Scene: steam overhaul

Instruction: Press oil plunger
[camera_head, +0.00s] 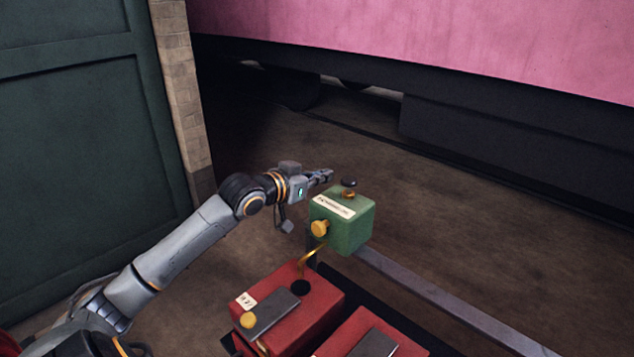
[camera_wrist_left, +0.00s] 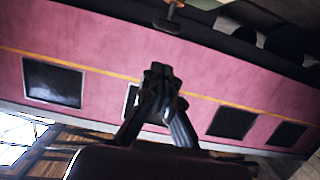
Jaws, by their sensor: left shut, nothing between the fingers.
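A green oil box (camera_head: 345,225) with a white label and a round brass knob on its front stands at the centre right in the head view. The oil plunger (camera_head: 349,183), with a dark cap above a brass collar, rises from its top. My left gripper (camera_head: 329,175) reaches in from the left, level with the cap and just left of it. Its fingers are shut and empty. A small gap appears between the fingertips and the cap. In the left wrist view, the shut fingers (camera_wrist_left: 160,72) point up toward a dark-capped stem (camera_wrist_left: 168,22), probably the plunger. My right gripper is not in view.
A bent brass pipe (camera_head: 312,255) runs below the green box to a red box (camera_head: 290,305) with a dark round opening. Another red box (camera_head: 370,337) sits beside it. A metal rail (camera_head: 440,300) runs to the right. A dark green panel (camera_head: 80,130) stands left.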

